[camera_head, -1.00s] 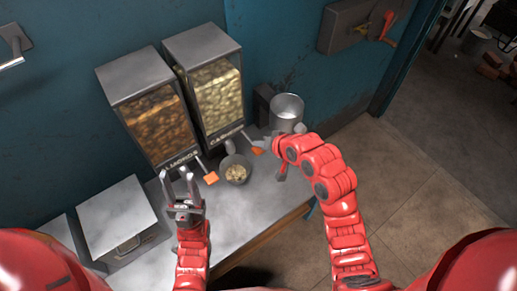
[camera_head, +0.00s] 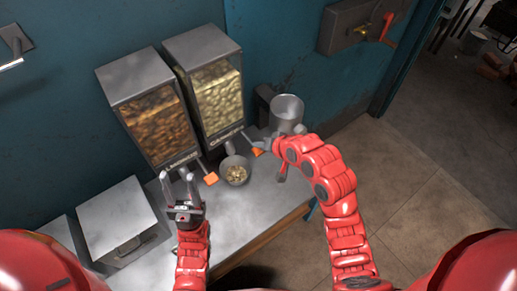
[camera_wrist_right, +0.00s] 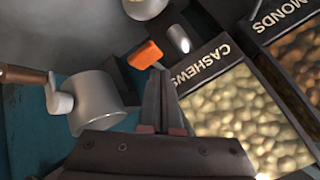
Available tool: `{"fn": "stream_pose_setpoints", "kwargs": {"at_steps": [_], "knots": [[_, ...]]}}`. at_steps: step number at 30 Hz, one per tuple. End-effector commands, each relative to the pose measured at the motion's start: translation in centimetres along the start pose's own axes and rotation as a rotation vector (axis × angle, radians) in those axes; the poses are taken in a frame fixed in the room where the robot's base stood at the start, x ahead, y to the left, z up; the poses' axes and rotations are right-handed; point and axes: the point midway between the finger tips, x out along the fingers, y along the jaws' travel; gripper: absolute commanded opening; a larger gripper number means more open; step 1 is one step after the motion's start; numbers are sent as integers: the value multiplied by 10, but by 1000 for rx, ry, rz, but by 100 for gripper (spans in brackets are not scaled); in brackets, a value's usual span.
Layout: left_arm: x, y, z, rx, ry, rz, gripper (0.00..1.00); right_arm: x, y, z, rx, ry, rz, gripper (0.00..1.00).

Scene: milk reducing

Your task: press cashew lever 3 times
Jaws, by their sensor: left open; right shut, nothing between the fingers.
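The cashew dispenser (camera_head: 217,92) is a clear-fronted box of pale nuts, and its label reads in the right wrist view (camera_wrist_right: 240,115). Its orange cashew lever (camera_head: 257,152) sticks out low at the front; it also shows in the right wrist view (camera_wrist_right: 146,54). My right gripper (camera_wrist_right: 161,74) is shut and empty, its tips close to the lever; whether they touch it I cannot tell. In the head view the right arm's red wrist mostly hides this gripper. A grey cup (camera_head: 236,172) with some nuts sits under the dispensers. My left gripper (camera_head: 181,178) is open and empty, pointing up.
The almond dispenser (camera_head: 157,125) stands left of the cashews, with its own orange lever (camera_head: 211,178). A metal pot (camera_head: 287,109) is behind my right wrist. A lidded metal box (camera_head: 118,221) is at left. The counter (camera_head: 240,207) is bare in front.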

Motion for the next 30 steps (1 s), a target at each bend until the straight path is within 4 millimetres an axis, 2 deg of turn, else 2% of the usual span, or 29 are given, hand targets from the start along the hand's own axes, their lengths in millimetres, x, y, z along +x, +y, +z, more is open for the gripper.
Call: {"fn": "stream_pose_setpoints", "kwargs": {"at_steps": [20, 30], "knots": [[0, 0, 0, 0, 0, 0, 50, 0, 0, 0, 0, 0, 0, 0], [-7, 0, 1, 0, 0, 0, 50, 6, 5, 4, 1, 0, 0, 0]]}}
